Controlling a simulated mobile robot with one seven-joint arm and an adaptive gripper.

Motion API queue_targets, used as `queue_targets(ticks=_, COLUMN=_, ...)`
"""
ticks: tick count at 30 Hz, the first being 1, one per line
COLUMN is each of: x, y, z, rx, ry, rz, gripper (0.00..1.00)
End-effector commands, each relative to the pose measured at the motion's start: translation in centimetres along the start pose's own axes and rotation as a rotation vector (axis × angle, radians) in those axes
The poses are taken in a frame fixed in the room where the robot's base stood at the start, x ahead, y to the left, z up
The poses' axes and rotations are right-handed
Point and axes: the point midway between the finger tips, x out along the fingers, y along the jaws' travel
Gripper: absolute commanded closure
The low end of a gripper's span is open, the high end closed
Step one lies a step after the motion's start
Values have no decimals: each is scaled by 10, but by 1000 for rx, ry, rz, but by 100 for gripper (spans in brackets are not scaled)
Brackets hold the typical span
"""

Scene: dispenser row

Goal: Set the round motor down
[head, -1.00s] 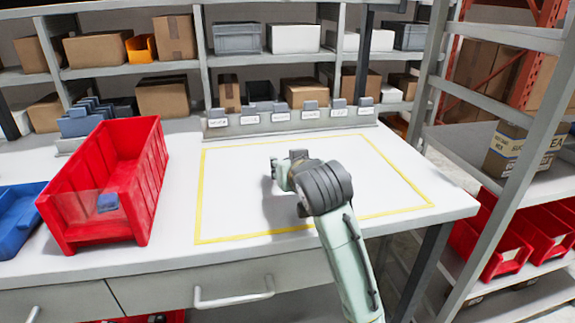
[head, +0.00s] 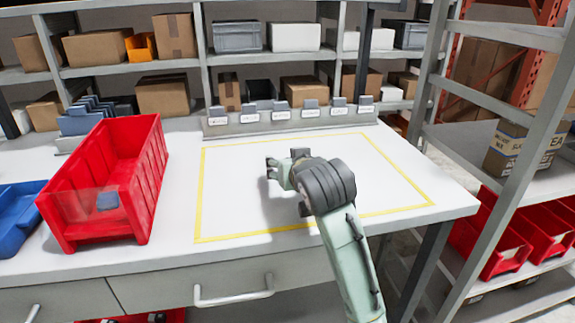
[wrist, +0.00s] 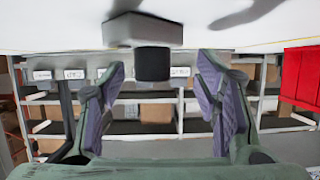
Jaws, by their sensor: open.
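The round motor (wrist: 152,64) shows in the wrist view, which is upside down: a dark cylinder on a grey rectangular base (wrist: 143,30). The base appears to rest on the white tabletop, with the cylinder pointing up. My gripper (head: 270,168) is open above the table, inside the yellow outline. In the wrist view its two purple-padded fingers stand apart on either side of the motor, with gaps visible between them and the cylinder. In the head view the motor is hidden behind my gripper and wrist.
A yellow outline (head: 198,205) marks mostly clear table. A red bin (head: 140,195) stands at the left, with a blue tray (head: 15,215) beside it. A row of labelled grey holders (head: 290,120) lines the back. A shelf rack (head: 500,165) stands at the right.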

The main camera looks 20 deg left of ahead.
Motion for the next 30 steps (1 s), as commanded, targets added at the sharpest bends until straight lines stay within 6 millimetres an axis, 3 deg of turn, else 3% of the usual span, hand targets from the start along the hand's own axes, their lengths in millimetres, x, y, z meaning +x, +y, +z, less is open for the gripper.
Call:
queue_targets(ticks=9, x=-68, y=0, z=0, rx=-2, ry=6, rz=2, gripper=43)
queue_targets(ticks=15, x=-99, y=0, z=0, rx=-2, ry=4, rz=1, gripper=43)
queue_targets(ticks=27, x=-110, y=-1, z=0, rx=-2, ry=4, rz=-2, gripper=43)
queue_targets(ticks=30, x=-106, y=-19, z=-11, rx=-16, ry=56, rz=-43, gripper=43)
